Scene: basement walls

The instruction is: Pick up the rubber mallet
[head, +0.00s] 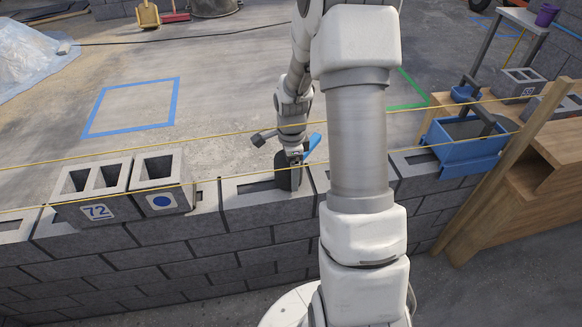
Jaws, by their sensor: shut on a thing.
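The rubber mallet shows as a dark head (284,176) and a blue handle (314,143). It is at the top of the grey block wall, near the middle of the head view. My gripper (295,160) points down from above and is shut on the mallet. The fingers are small in the picture and partly hide the mallet's middle. I cannot tell whether the head rests on the blocks or is just clear of them.
Two loose blocks, marked 72 (97,212) and with a blue dot (161,202), sit on the wall at left. Yellow strings (120,197) run along the wall. A blue tub (465,150) and wooden frame (500,190) stand at right.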

